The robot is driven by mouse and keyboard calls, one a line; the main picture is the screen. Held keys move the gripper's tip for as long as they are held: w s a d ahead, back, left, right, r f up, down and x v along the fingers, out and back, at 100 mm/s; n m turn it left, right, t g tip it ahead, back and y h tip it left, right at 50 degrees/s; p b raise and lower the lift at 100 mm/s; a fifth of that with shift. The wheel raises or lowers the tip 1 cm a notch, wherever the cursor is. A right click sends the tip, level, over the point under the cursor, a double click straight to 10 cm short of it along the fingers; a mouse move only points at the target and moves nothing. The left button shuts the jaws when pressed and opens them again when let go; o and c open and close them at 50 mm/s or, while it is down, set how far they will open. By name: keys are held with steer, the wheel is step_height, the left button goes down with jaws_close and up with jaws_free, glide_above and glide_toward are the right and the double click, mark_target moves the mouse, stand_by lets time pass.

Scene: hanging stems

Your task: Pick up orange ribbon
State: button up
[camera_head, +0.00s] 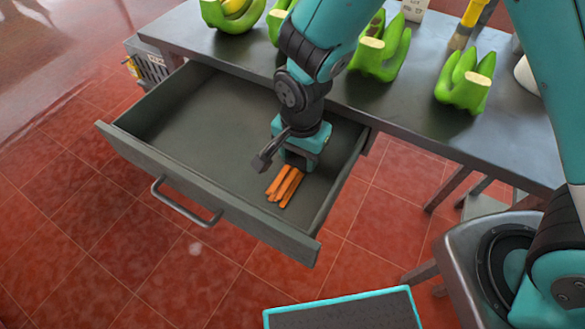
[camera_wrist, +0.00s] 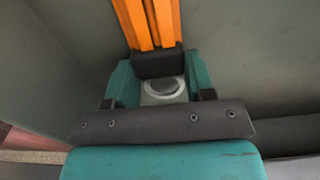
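The orange ribbon (camera_head: 286,186) shows as several narrow strips side by side on the floor of the open drawer, near its right front part. My gripper (camera_head: 297,165) points down into the drawer at the rear end of the strips and hides that end. In the wrist view the ribbon (camera_wrist: 150,20) runs from the top edge down to the black end of my gripper (camera_wrist: 158,63), which covers the rest. The fingertips are hidden or too close together to make out, so I cannot tell whether they are closed on the ribbon.
The grey drawer (camera_head: 150,160) is pulled out from the table (camera_head: 410,100), and its walls surround my gripper. Green banana bunches (camera_head: 466,82) stand on the tabletop. A brush (camera_head: 468,22) is at the back right. The left part of the drawer floor is empty.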

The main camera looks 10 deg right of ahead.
mark_target(300, 157)
steer(key=shift+r, duration=0.1)
steer(key=shift+c, duration=0.2)
step_height(300, 157, up, 20)
steer(key=p, duration=0.2)
stand_by(0.9)
